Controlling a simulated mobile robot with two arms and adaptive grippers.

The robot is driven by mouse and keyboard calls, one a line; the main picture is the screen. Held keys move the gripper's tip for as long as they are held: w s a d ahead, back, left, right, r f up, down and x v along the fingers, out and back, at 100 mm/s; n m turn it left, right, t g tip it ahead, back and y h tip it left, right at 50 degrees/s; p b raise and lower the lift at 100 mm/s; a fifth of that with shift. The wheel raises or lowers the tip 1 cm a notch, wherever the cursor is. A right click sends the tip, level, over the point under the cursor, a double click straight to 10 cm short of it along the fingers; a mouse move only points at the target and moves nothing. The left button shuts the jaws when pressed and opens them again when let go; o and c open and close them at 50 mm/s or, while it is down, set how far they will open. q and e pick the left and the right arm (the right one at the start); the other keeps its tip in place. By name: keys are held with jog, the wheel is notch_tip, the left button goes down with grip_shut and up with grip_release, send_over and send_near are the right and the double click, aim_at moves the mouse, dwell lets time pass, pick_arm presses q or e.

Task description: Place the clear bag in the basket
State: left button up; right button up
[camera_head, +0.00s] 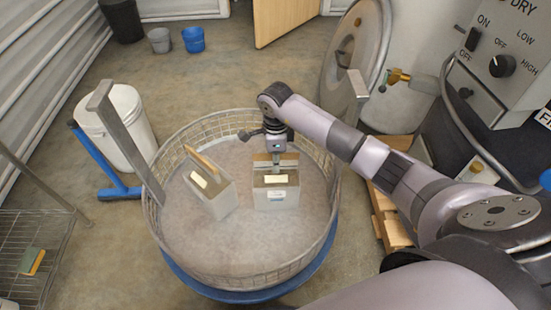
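A wire basket (150,222) stands in the middle of the floor. Two pale grey, block-shaped bags with tan top strips and yellowish labels are inside it. The left bag (222,204) is turned at an angle. The right bag (276,200) stands upright beside it, with a small gap between them. I cannot tell which one is the clear bag. My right gripper (275,158) reaches in from the right, pointing down at the top of the right bag. Its fingertips are too small and partly hidden to show whether they grip the bag. My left gripper is out of view.
Grey metal uprights (122,130) rise at the basket's sides. A white bucket (120,122) and blue stand (105,165) are at left, a wire rack (32,240) at lower left. A control panel (505,55) and wooden pallet (388,218) are at right.

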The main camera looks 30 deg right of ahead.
notch_tip(320, 180, up, 6)
jog(key=shift+f+p, duration=0.1)
jog(key=shift+p, duration=0.55)
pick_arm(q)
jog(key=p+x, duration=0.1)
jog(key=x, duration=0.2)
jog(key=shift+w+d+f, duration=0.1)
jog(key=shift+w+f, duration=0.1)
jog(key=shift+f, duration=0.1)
pick_arm(e)
notch_tip(320, 180, up, 6)
jog(key=shift+s+r, duration=0.1)
jog(key=shift+r, duration=0.05)
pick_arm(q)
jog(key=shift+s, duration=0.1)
